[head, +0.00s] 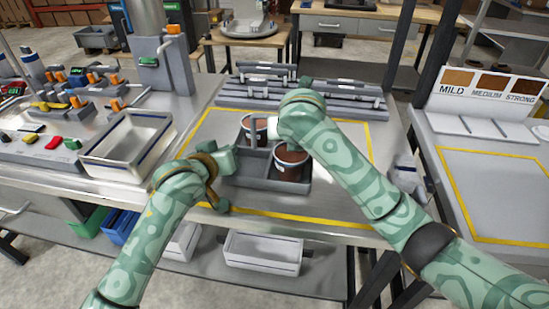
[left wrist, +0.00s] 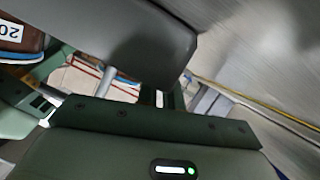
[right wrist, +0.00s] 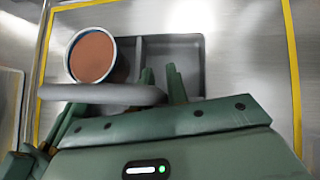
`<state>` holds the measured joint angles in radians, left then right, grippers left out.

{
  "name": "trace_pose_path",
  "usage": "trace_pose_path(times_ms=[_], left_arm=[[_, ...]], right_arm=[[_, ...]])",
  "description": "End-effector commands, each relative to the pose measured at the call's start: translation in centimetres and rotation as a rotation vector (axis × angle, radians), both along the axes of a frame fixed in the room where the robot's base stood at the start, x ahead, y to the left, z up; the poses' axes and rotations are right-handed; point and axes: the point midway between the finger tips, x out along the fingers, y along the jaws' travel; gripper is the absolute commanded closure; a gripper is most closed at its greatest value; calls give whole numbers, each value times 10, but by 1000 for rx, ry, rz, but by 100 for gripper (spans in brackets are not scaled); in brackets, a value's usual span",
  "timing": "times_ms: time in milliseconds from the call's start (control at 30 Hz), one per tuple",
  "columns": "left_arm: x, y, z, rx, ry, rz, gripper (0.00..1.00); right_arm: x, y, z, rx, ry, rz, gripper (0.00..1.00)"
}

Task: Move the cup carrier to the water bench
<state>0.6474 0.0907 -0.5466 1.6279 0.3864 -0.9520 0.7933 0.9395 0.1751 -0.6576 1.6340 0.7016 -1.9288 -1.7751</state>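The cup carrier (head: 262,184) is a dark grey open tray with compartments, over the yellow-outlined area of the steel bench (head: 335,225). Two cups of brown contents stand in it: a near cup (head: 291,164) and a far cup (head: 252,131). My left gripper (head: 226,182) is at the carrier's left side. My right gripper (head: 272,132) is above the carrier, partly hidden by its own arm. In the right wrist view a grey bar (right wrist: 100,93) crosses in front of one cup (right wrist: 93,57), close to my right fingers (right wrist: 161,84). Whether either gripper holds the carrier is unclear.
A white bin (head: 128,142) stands left of the outline. Grey racks (head: 310,95) line the back. A second bench at right has a MILD, MEDIUM, STRONG sign (head: 490,92) and a clear yellow outline. No bench is visibly marked as water.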

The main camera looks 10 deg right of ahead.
Motion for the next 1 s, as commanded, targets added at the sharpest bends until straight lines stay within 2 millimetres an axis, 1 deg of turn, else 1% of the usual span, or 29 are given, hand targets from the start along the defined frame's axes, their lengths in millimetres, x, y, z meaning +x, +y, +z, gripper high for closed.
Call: trace_pose_path(times_ms=[33,67,333,467,567,800,900,1000], left_arm=[[0,1,-1,7,2,1,78],[0,1,-1,7,2,1,73],[-1,1,0,6,1,0,73],[-9,4,4,6,2,0,73],[-24,11,10,5,1,0,73],[-71,34,30,6,0,0,73],[-87,40,37,6,1,-1,73],[-96,45,41,6,1,0,73]], right_arm=[[0,-1,3,0,-3,-1,71],[0,-1,3,0,-3,-1,66],[0,0,3,0,-2,1,66],[0,1,3,1,-2,1,66],[0,1,3,1,-2,1,66],[0,1,3,1,-1,1,66],[0,1,3,1,-1,1,66],[-1,1,3,1,-1,1,66]])
